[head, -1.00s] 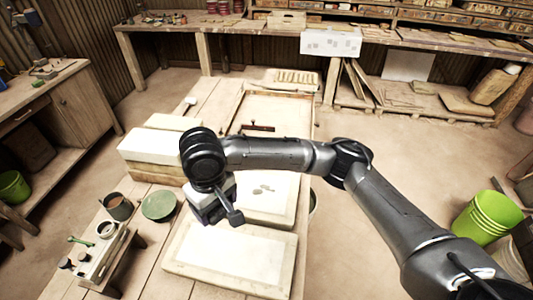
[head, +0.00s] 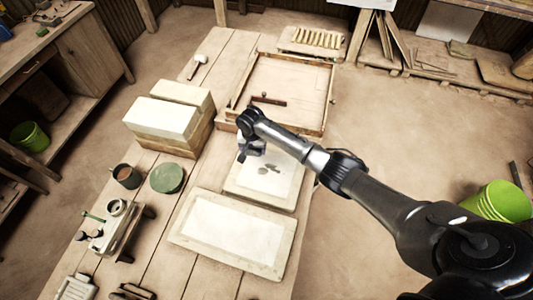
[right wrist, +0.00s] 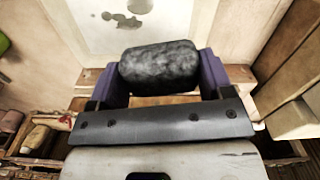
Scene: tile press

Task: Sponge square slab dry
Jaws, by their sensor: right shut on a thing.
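A pale, roughly square slab (head: 285,192) with dark grey wet-looking patches lies on the plank table in the head view. Its patches also show at the top of the right wrist view, on the slab (right wrist: 90,35). My right gripper (head: 250,150) is over the slab's far left edge. In the right wrist view, its purple fingers are shut on a dark grey, mottled sponge (right wrist: 160,67). The sponge appears just off the patches; I cannot tell whether it touches the slab. My left gripper is not in view.
A longer pale slab (head: 232,232) lies nearer. Stacked blocks (head: 165,118) stand left, with a brown pot (head: 127,176) and green disc (head: 167,178) below them. A wooden frame (head: 325,95) lies beyond the square slab.

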